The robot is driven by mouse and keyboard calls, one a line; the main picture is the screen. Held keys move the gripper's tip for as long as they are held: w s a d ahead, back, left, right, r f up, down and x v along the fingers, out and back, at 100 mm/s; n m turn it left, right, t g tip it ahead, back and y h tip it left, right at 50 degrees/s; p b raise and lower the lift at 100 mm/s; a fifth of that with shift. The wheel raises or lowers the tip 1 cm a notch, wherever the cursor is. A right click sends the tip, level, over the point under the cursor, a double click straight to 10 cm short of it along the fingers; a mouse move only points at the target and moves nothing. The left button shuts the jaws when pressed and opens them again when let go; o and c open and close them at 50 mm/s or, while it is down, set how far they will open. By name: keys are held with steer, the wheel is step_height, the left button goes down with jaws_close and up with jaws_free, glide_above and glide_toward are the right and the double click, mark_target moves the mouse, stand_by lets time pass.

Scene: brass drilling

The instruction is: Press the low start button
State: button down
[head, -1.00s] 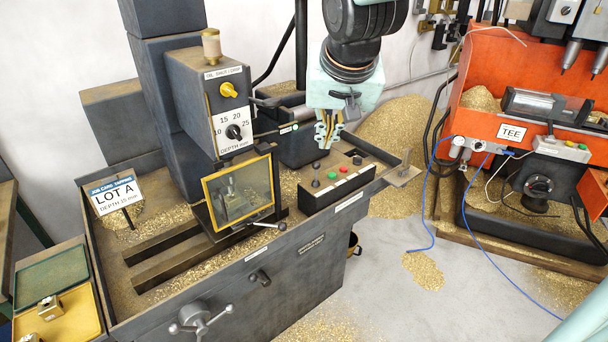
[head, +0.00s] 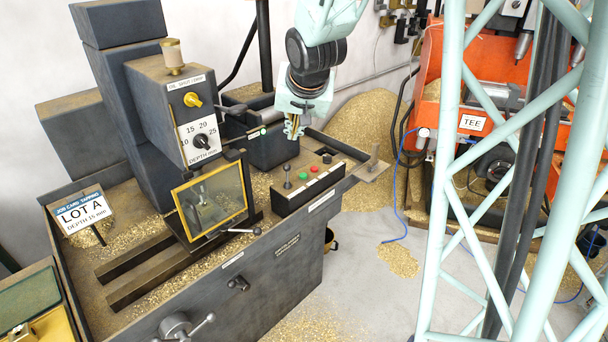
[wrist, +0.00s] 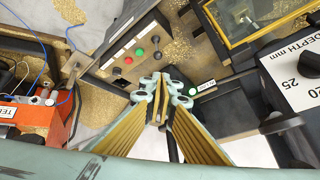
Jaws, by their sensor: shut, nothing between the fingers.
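A dark control box at the front right of the drilling machine carries a green button (head: 313,169), a red button (head: 302,175) and a black-knobbed lever. The green button (wrist: 139,52) and the red button (wrist: 128,61) also show in the wrist view. Another small green button or lamp (head: 263,131) with a white label sits on the block behind; it shows in the wrist view (wrist: 192,91) just right of my fingers. No readable label tells which is the low start button. My gripper (head: 294,129) is shut and empty, above and behind the control box, touching no button.
The lever (head: 287,176) stands up from the box's left end. A yellow-framed guard (head: 212,202) stands left of the box, below the depth dial (head: 201,140). An orange machine (head: 475,85) is at right, partly behind my pale lattice column. Brass chips cover the machine bed.

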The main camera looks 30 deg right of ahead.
steer(key=w+d+f+m+p, duration=0.2)
steer(key=w+d+f, duration=0.4)
steer(key=w, duration=0.3)
steer(key=m+t+p, duration=0.2)
steer(key=p, duration=0.1)
glide_above(305, 175)
step_height(305, 175, down, 12)
steer(key=shift+r+y, duration=0.25)
steer(key=shift+y, duration=0.05)
steer(key=shift+a+f+b, duration=0.1)
steer(key=shift+b, duration=0.25)
steer(key=shift+f+b, duration=2.65)
steer(key=shift+f, duration=1.65)
